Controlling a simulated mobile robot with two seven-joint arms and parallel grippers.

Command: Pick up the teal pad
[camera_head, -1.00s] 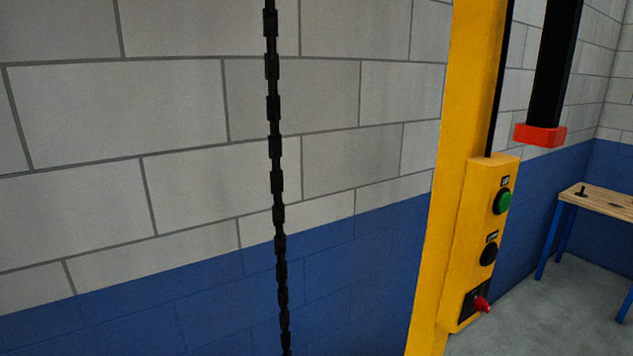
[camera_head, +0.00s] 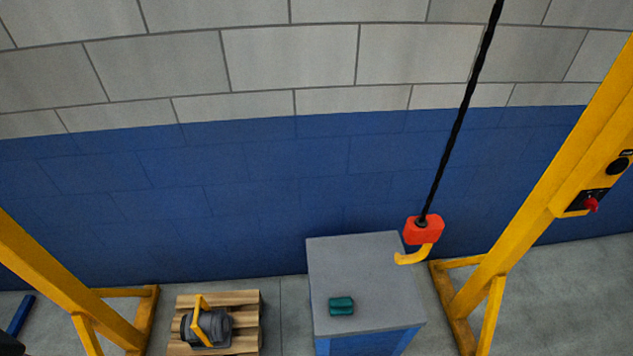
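The teal pad (camera_head: 341,306) is a small dark teal block with rounded edges. It lies on the grey top of a blue-sided stand (camera_head: 365,265), left of the middle of that top and toward its front. Nothing touches it from above. Neither of my grippers shows in the head view.
A red hoist block with a yellow hook (camera_head: 423,232) hangs on a black chain over the stand's right back corner. A motor-like load with a yellow handle (camera_head: 206,325) sits on a wooden pallet (camera_head: 249,299) at the left. Yellow gantry legs (camera_head: 60,277) flank both sides.

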